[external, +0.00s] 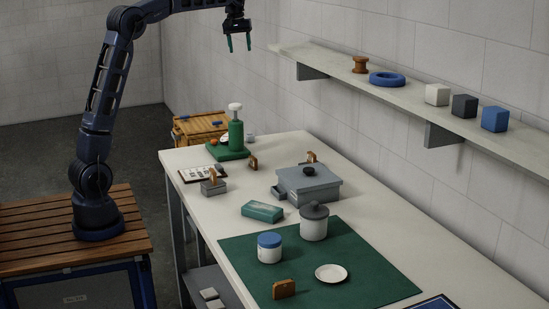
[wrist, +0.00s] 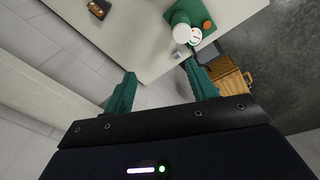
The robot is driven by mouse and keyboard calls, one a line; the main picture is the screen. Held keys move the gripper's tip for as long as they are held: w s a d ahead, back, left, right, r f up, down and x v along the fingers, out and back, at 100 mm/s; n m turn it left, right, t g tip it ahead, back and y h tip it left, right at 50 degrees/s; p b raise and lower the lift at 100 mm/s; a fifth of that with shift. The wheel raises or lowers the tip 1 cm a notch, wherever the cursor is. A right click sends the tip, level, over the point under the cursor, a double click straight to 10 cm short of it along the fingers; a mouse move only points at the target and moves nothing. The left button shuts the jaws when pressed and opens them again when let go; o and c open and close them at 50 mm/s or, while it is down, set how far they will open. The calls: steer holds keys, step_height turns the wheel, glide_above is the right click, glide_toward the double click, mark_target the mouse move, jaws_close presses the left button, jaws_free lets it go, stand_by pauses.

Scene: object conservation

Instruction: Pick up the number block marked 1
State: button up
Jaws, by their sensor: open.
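Several small brown wooden blocks stand on the table, and none has a readable number. One stands at the front of the green mat (external: 284,289). One brown block (external: 253,164) is beside the green board. Another brown block (external: 213,176) sits in a small grey holder, and one more brown block (external: 312,157) is partly hidden behind the grey box. A brown block (wrist: 98,8) also shows at the top edge of the wrist view. My gripper (external: 239,43) is open and empty, high above the far end of the table. Its green fingers (wrist: 162,86) show apart in the wrist view.
A wall shelf (external: 410,100) overhangs the right side. A wooden crate (external: 200,127) stands beyond the table.

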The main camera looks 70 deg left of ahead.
steer(key=w+a+f+n, duration=0.2)
steer(key=w+a+f, duration=0.35)
steer(key=a, duration=0.35)
steer(key=n+g, duration=0.2)
steer(key=n, duration=0.1)
glide_above(250, 135)
step_height(250, 135, down, 7)
steer(key=f, duration=3.4)
steer(key=shift+w+a+f, duration=0.15)
steer(key=shift+a, duration=0.15)
steer(key=c, duration=1)
steer(key=shift+c, duration=0.2)
